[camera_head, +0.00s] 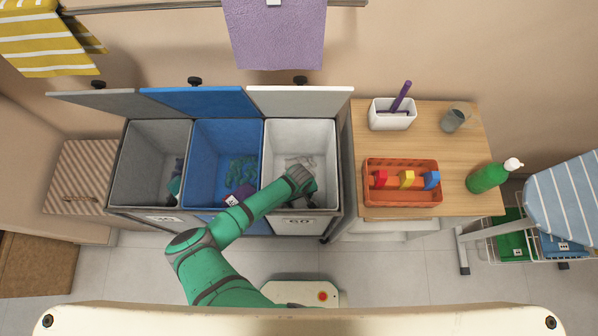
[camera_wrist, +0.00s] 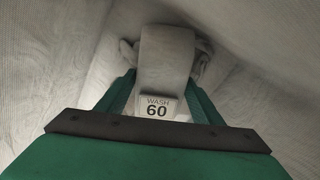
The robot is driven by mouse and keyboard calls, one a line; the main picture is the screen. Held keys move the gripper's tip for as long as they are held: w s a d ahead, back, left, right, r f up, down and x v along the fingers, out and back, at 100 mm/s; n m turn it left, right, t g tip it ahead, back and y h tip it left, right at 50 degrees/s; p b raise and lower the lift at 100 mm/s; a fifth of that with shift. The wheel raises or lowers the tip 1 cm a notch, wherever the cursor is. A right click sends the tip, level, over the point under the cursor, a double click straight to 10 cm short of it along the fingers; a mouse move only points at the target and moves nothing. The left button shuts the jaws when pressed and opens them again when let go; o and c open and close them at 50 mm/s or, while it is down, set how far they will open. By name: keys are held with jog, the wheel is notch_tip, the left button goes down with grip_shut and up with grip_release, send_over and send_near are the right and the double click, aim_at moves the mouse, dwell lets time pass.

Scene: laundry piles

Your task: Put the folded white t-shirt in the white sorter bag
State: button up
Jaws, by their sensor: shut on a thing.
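The white sorter bag (camera_head: 302,136) is the right one of three open bags, with its white lid raised. My gripper (camera_head: 300,182) reaches down into its opening near the front. In the wrist view my gripper (camera_wrist: 160,88) is shut on the folded white t-shirt (camera_wrist: 166,58), which carries a "WASH 60" tag. Pale fabric walls of the bag surround it. In the head view the fingers and the held shirt are mostly hidden by my wrist. Pale cloth (camera_head: 297,162) shows inside the bag beyond my gripper; another pale piece (camera_wrist: 203,58) lies behind the shirt in the wrist view.
The blue bag (camera_head: 228,135) and grey bag (camera_head: 152,137) stand to the left, each with clothes inside. A purple towel (camera_head: 275,35) hangs behind.

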jog(key=o, duration=1.3)
jog(key=shift+d, duration=0.15)
jog(key=shift+c, duration=0.2)
jog(key=shift+r, duration=0.35)
notch_tip(320, 180, up, 13)
jog(key=shift+f, duration=0.2)
